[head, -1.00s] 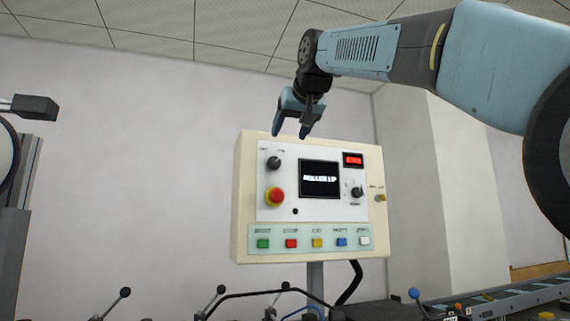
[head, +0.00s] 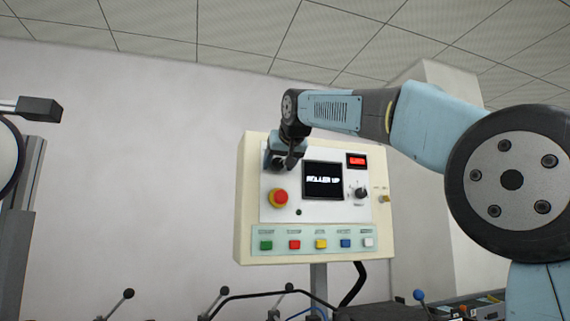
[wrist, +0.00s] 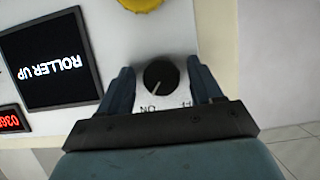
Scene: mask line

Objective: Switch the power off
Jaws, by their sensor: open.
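The control panel (head: 246,230) is a cream box with a white face on a post. Its black power knob (wrist: 161,76) shows in the wrist view, with a pale pointer line and partly visible upside-down lettering below it. My gripper (wrist: 161,82) is open, with one dark finger on each side of the knob; I cannot tell whether they touch it. In the head view my gripper (head: 280,166) covers the knob at the panel's upper left.
A red emergency button (head: 280,197) on a yellow collar sits just below my gripper. The screen (head: 323,181) reads "ROLLER UP". Another black knob (head: 361,192) is at right, and several coloured buttons line the bottom. Levers (head: 128,294) stand in front.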

